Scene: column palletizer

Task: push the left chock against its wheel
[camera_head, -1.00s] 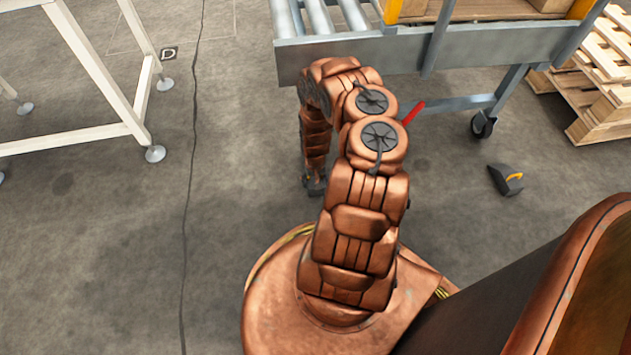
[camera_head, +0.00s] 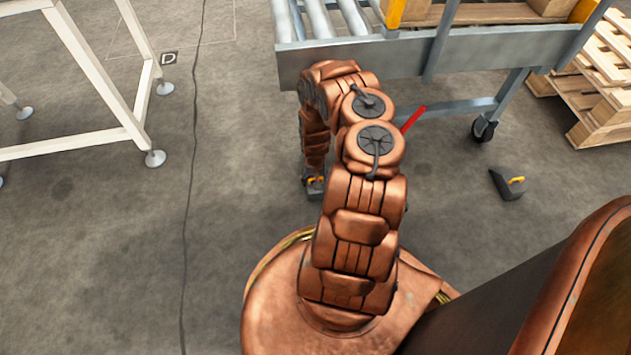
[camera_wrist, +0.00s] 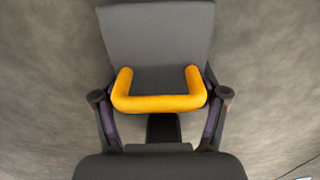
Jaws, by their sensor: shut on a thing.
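The left chock is a dark grey wedge with a yellow U-shaped handle. It fills the upper middle of the wrist view (camera_wrist: 160,45). My gripper (camera_wrist: 160,110) is shut on the left chock, one finger at each side of the handle. In the head view my gripper (camera_head: 312,178) is low by the floor, partly hidden by my arm. The left wheel is not visible in either view.
A grey roller conveyor frame (camera_head: 480,55) stands ahead, with a caster wheel (camera_head: 484,129) at right. Wooden pallets (camera_head: 600,90) are at far right, a white frame (camera_head: 95,75) at left.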

